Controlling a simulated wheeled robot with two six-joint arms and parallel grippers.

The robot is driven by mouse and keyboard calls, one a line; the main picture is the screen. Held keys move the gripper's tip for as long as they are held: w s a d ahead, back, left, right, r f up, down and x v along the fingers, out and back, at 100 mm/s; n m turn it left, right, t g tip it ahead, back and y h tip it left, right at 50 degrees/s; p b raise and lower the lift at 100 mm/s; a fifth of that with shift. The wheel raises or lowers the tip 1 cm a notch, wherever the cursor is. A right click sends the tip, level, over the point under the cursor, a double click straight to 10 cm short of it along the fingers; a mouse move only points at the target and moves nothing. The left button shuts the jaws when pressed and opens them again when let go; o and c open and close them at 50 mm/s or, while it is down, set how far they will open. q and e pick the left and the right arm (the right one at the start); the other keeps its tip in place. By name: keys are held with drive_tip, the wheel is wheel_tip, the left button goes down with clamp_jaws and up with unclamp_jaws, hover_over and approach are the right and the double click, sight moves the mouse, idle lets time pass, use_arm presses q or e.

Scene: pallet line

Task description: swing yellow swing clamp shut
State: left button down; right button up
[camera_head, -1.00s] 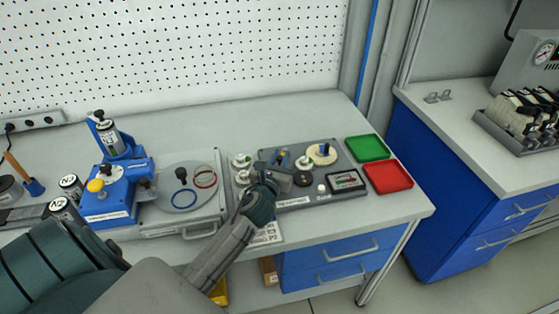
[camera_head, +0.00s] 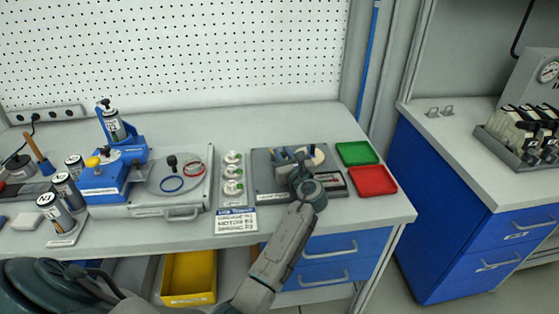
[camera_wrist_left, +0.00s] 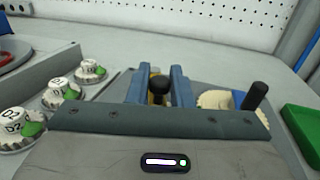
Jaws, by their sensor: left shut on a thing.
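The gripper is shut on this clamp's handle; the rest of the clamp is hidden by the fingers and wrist. A second black handle (camera_wrist_left: 257,95), with blue beside it, stands to the right by a cream disc (camera_wrist_left: 215,100). My right gripper is out of view.
A green tray (camera_head: 356,153) and a red tray (camera_head: 372,181) lie right of the plate. Several white knobs on a strip (camera_head: 232,198) stand to its left. A blue press (camera_head: 105,178) is further left. Bench behind the plate is clear.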

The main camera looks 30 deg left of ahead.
use_arm(q)
drive_tip(key=shift+w+d+n+g+y+b, duration=0.1)
drive_tip(key=shift+w+n+g+y+b, duration=0.15)
drive_tip(key=shift+n+g+y, duration=0.25)
drive_tip(key=shift+w+d+n+g+y+b, duration=0.1)
drive_tip(key=shift+w+n+g+y+b, duration=0.1)
drive_tip(key=shift+n+g, duration=0.35)
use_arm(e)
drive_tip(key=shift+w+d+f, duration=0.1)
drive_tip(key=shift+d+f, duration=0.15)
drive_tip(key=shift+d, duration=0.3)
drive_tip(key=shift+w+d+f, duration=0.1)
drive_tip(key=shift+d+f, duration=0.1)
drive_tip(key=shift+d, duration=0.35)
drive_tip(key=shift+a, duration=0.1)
use_arm(q)
drive_tip(key=c, duration=1.4)
unclamp_jaws()
drive_tip(key=shift+a, duration=0.1)
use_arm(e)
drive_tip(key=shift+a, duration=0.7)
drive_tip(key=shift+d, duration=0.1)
